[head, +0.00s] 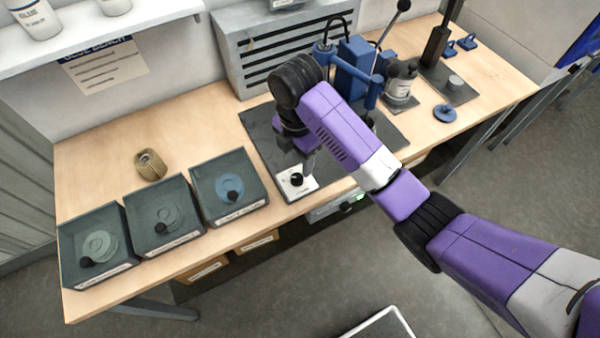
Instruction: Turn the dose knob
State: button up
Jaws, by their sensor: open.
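A small black knob (297,179) sits on a white square plate (309,187) near the front edge of the bench, at the front of a dark mat (262,128). I take it to be the dose knob. My gripper (305,168) points down just above and slightly behind the knob, and it is open. My wrist and purple arm come in from the right and hide part of the mat. I cannot tell whether the fingers touch the knob.
Several dark trays, including one with a blue disc (229,188), stand left of the plate. A ribbed brass-coloured cartridge (150,164) lies behind them. A blue press (355,68) stands behind my arm. A grey slatted cabinet (240,60) is at the back.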

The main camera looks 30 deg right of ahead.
aim_at(297, 177)
jog(key=shift+f+p, duration=0.6)
jog(key=shift+f, duration=3.15)
jog(key=shift+c, duration=0.2)
grip_shut()
